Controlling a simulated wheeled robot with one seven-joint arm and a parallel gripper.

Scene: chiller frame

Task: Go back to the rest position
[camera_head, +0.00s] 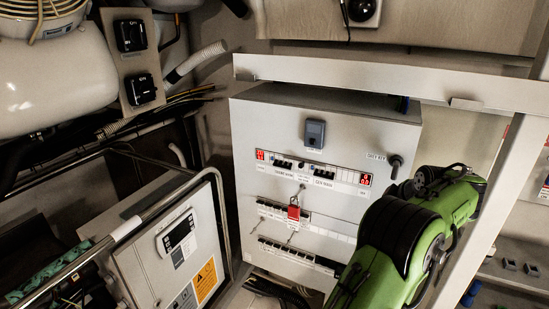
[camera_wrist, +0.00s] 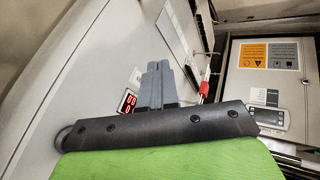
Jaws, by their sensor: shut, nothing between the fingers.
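My gripper (camera_wrist: 158,68) shows in the wrist view as two grey fingers side by side, shut with nothing between them. They stand in front of the pale electrical cabinet, near a red digital display (camera_wrist: 128,101). I cannot tell whether they touch the panel. In the head view my green and black arm reaches across the right side of the cabinet (camera_head: 265,120), and my gripper is hidden there. A red padlock (camera_head: 294,212) hangs at the middle of the cabinet front; a red item (camera_wrist: 204,88) shows right of the fingers in the wrist view.
A grey control box (camera_head: 145,262) with a display and warning label stands at lower left behind a metal rail. A pale beam (camera_head: 400,80) crosses above the cabinet, and a pale post (camera_head: 490,210) stands at right, close to my arm. A rotary switch (camera_head: 395,161) sticks out of the cabinet.

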